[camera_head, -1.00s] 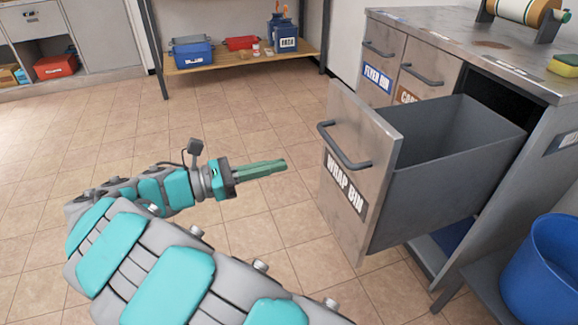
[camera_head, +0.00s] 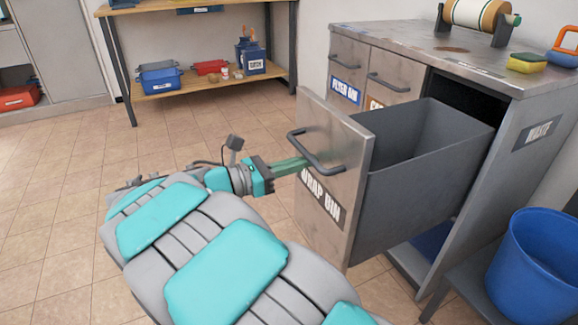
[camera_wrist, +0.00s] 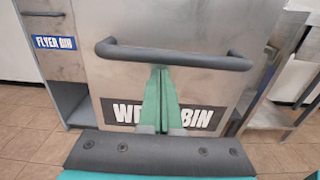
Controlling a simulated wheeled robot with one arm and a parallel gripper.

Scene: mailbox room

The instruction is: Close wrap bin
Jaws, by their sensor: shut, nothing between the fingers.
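The wrap bin (camera_head: 334,187) is a metal-fronted drawer pulled far out of the cabinet, with a dark bar handle (camera_head: 314,157) and a grey open-topped box behind its front. My gripper (camera_head: 304,165) is shut and empty. Its green fingertips are at the drawer front, just beside or below the handle; I cannot tell whether they touch. In the wrist view my gripper (camera_wrist: 161,75) points at the wrap bin front (camera_wrist: 218,84), below the handle (camera_wrist: 180,56), and covers the middle of the label.
The cabinet (camera_head: 395,42) also has a shut flyer bin (camera_head: 345,68) and another shut drawer (camera_head: 395,80). A tape roll (camera_head: 478,14) and a sponge (camera_head: 527,63) lie on top. A blue bucket (camera_head: 540,275) stands at right. Floor at left is clear.

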